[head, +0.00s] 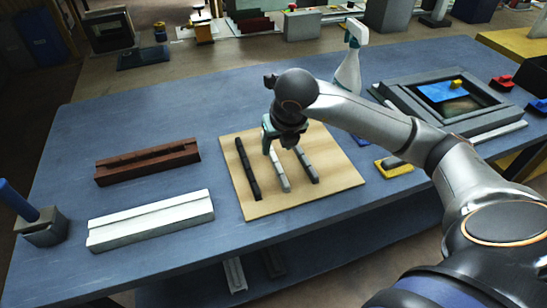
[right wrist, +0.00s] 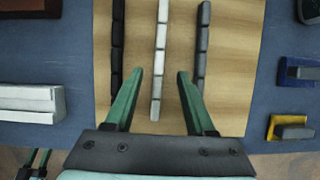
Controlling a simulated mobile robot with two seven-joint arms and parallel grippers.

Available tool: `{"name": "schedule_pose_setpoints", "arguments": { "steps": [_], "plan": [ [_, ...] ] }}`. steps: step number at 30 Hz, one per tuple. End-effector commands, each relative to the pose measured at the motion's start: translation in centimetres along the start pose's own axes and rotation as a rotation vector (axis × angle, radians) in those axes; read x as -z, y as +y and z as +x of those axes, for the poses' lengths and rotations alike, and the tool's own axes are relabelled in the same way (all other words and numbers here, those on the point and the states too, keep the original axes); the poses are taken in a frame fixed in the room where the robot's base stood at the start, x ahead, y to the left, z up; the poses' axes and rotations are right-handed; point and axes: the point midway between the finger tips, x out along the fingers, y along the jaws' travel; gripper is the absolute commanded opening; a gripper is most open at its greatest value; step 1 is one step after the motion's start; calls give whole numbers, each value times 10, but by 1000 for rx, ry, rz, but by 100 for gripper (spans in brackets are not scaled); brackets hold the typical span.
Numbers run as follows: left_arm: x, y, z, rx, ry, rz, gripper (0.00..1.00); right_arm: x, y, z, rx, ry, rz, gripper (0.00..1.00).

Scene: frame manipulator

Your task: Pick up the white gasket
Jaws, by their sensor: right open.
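The white gasket (head: 280,172) is a thin segmented strip lying on a light wooden board (head: 335,180). It lies between a black gasket (head: 246,170) and a grey gasket (head: 306,166). My right gripper (head: 272,142) is over the far part of the white gasket and hides its far end in the head view. In the right wrist view my right gripper (right wrist: 160,73) is open, with its green fingers to either side of the white gasket (right wrist: 161,50) and nothing held. Small green finger-like parts (right wrist: 34,160) at the lower left may be my left gripper, cut off by the frame edge.
A dark red frame (head: 150,160) and a white frame (head: 150,222) lie left of the board on the blue table (head: 110,120). A yellow block (head: 393,167) is close on the right. A spray bottle (head: 348,70) and a large grey frame (head: 480,122) stand farther back.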

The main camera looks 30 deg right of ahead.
Motion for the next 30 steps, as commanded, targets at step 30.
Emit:
{"name": "schedule_pose_setpoints", "arguments": {
  "steps": [30],
  "plan": [
    [4,0,-3,0,1,0,50,0,1,52,-2,1,-1,17]
  ]
}}
